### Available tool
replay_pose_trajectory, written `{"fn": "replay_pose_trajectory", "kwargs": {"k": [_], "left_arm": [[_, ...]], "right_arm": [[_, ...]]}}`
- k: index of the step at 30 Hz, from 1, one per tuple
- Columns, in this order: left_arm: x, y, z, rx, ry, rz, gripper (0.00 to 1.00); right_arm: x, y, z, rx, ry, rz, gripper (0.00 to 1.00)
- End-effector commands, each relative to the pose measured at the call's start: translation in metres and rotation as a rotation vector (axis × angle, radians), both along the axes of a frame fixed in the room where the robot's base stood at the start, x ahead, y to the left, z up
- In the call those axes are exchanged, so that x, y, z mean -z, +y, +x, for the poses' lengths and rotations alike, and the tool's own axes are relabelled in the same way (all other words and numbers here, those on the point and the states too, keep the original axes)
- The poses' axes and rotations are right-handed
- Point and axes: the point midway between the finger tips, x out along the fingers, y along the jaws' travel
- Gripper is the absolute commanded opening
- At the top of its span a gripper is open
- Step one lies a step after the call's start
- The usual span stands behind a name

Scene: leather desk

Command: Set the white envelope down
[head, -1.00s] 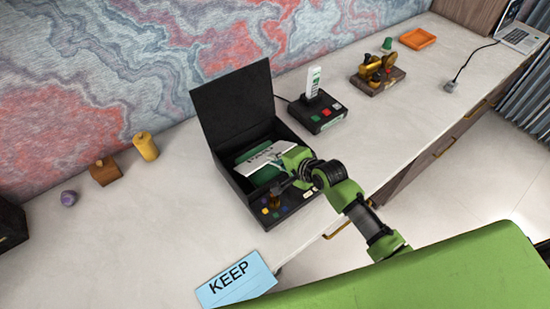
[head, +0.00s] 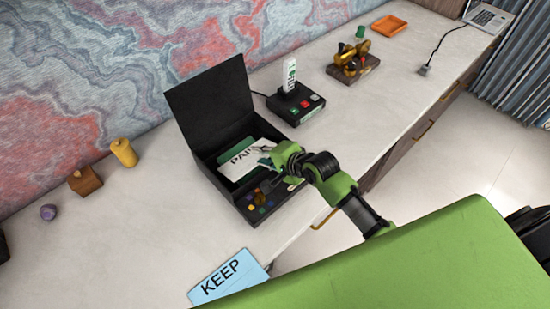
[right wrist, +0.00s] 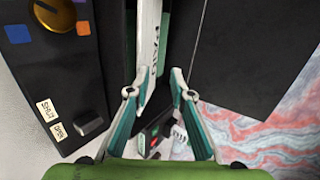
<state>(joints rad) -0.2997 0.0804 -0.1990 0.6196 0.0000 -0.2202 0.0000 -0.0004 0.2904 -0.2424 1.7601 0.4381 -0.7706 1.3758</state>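The white envelope (head: 240,161), with the letters "PAI" readable, lies in the opening of the black box (head: 218,183), over a green area. My right gripper (head: 267,163) is at the envelope's right end, above the box. In the right wrist view the fingers (right wrist: 154,86) stand apart, with a visible gap between them. The envelope (right wrist: 148,45) shows there nearly edge-on, close to the left finger; I cannot tell whether they touch. My left gripper is not in view.
The box lid (head: 210,107) stands open behind. A control box with coloured buttons (head: 296,103) is to the right. A blue KEEP card (head: 229,277) lies at the front edge. A yellow cylinder (head: 124,152) and wooden block (head: 85,181) stand left. The desk between is clear.

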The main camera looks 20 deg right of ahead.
Motion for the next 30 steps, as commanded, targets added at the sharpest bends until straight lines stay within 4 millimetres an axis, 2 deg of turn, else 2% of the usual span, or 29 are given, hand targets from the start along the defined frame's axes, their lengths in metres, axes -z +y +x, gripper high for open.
{"fn": "replay_pose_trajectory", "kwargs": {"k": [9,15,30], "left_arm": [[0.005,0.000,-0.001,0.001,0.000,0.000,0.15],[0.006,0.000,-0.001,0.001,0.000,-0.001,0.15],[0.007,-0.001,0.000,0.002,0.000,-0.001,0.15]], "right_arm": [[-0.034,-0.019,-0.042,0.000,0.000,0.002,0.21],[-0.048,-0.026,-0.059,0.001,0.000,0.001,0.21],[-0.054,-0.029,-0.065,0.000,0.001,0.001,0.21]]}}
